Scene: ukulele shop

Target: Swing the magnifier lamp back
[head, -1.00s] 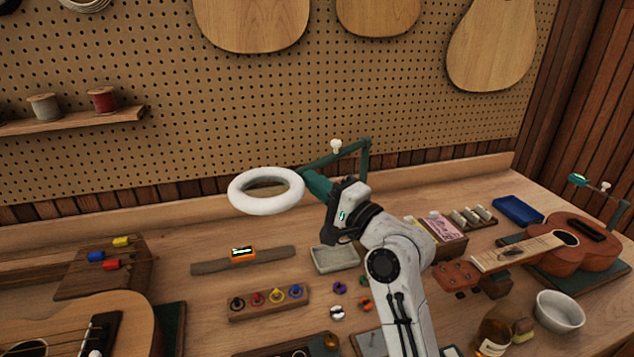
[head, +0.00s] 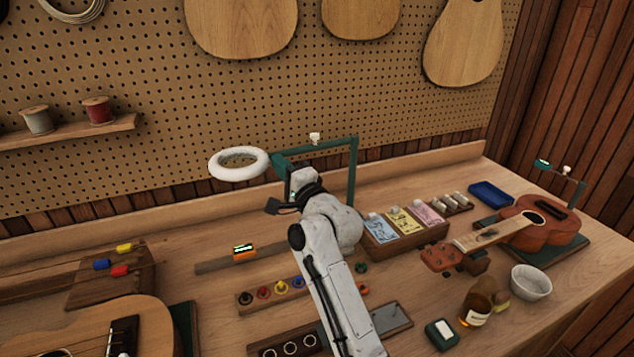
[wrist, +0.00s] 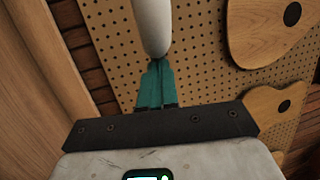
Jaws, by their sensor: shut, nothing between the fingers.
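The magnifier lamp has a white ring head (head: 240,173) and a dark green jointed arm on a post (head: 353,178) at the back of the bench. In the head view the ring hangs close to the pegboard, above the bench. My gripper (head: 278,159) is at the ring's right side, its teal fingers shut and empty. In the wrist view my fingertips (wrist: 159,63) meet the white tube of the ring (wrist: 151,25) and seem to touch it. My wrist and arm hide part of the lamp's arm near the ring.
A pegboard (head: 250,100) rises behind the bench. Below are an orange tuner (head: 244,251), a box of string packets (head: 405,234), a ukulele (head: 535,228) on a green mat and a white bowl (head: 531,282). A ukulele body (head: 150,325) lies front left.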

